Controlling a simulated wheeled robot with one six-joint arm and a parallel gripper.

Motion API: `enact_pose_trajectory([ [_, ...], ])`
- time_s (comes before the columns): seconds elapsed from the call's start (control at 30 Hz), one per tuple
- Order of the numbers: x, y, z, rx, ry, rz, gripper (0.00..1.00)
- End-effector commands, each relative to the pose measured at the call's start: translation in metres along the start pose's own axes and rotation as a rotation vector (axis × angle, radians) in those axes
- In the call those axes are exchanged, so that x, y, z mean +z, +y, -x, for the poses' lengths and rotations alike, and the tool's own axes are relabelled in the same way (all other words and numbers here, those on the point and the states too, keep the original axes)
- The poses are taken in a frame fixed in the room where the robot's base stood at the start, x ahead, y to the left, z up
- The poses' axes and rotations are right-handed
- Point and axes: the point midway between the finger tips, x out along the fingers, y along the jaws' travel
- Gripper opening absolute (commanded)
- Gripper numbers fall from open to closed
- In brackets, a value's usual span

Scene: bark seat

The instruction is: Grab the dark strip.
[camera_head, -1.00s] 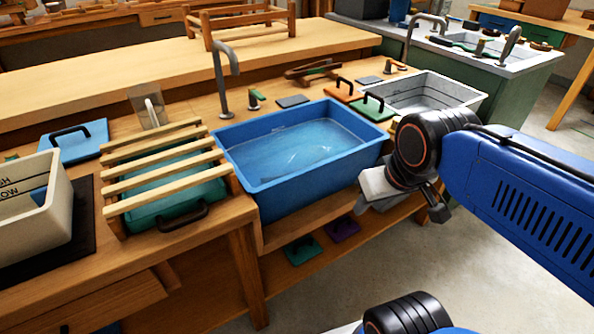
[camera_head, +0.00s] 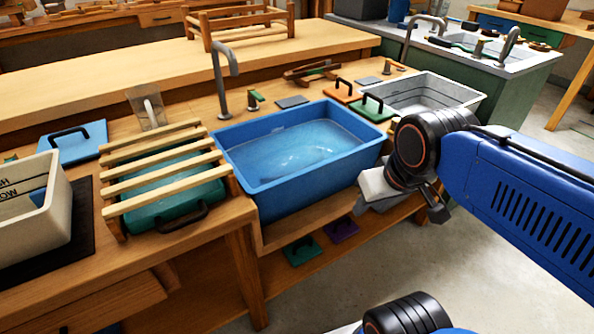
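I cannot make out a dark strip for certain. A small dark grey flat piece (camera_head: 292,101) lies behind the blue tub (camera_head: 258,186), and a similar grey piece (camera_head: 369,80) lies farther right. The tub holds water, and no strip shows clearly in it. Thin dark lines show inside the pale grey basin (camera_head: 470,97), too small to identify. My gripper (camera_head: 436,211) hangs at the right, in front of the bench edge and right of the blue tub. Its fingers are mostly hidden or too small to read, and nothing is clearly held.
A wooden slatted rack (camera_head: 160,183) stands over a green lid left of the tub. A beige bin (camera_head: 32,225) sits on a dark mat (camera_head: 83,215) at far left. A tall tap (camera_head: 219,75) rises behind the tub. Floor in front of the bench is clear.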

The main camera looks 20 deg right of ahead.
Motion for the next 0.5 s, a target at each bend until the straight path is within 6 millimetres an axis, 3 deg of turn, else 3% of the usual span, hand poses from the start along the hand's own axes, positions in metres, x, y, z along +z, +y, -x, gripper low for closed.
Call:
enact_pose_trajectory([
  [0.27, -0.009, -0.001, 0.002, -0.001, -0.012, -0.033, 0.27],
  [0.5, -0.060, -0.006, 0.010, 0.002, -0.081, -0.240, 0.27],
])
